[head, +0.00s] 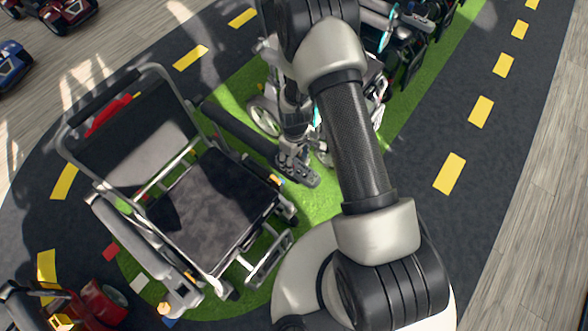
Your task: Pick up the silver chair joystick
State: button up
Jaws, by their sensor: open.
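A silver-framed chair (205,205) with a black seat and backrest stands on the green patch, left of my arm. Its dark armrest (240,130) runs toward my gripper. My gripper (299,173) is open and points down beside the front end of that armrest. A small orange piece (277,180) shows just left of the gripper, and a small pale orange knob (165,308) shows by the front of the other armrest (145,250). I cannot tell for sure which part is the joystick. The gripper partly covers the armrest's end, and any contact is unclear.
More chairs or scooters (400,40) stand close behind my arm at the top. A red scooter (95,305) is at the bottom left, and red and blue vehicles (60,15) are at the top left. The dark road (470,130) on the right is clear.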

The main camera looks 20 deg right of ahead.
aim_at(294, 165)
notch_tip(294, 165, down, 6)
jog(key=shift+r+b, duration=0.15)
jog(key=shift+b, duration=0.9)
jog(key=shift+w+r, duration=0.1)
grip_shut()
